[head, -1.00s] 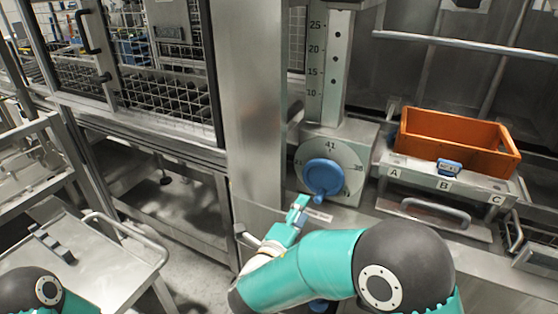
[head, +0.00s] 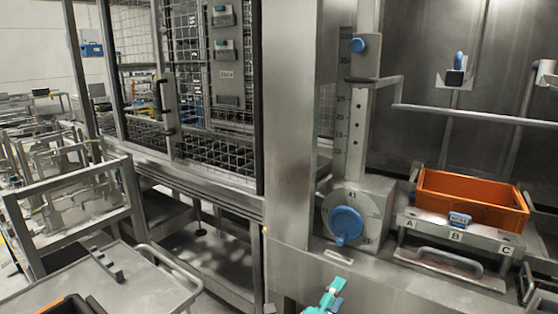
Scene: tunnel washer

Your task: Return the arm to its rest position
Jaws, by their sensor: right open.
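My right gripper (head: 328,298) shows at the bottom edge of the head view, with teal fingers. It is open and empty, below and apart from the blue dial knob (head: 345,224). The rest of the right arm is out of the frame. My left gripper is not in view.
The dial plate (head: 325,212) sits on a steel column foot. To its right, an orange crate (head: 428,191) stands on a shelf marked A, B, C, above a bar handle (head: 450,256). A steel trolley (head: 110,288) is at the lower left. A mesh-fenced cabinet (head: 215,125) stands behind.

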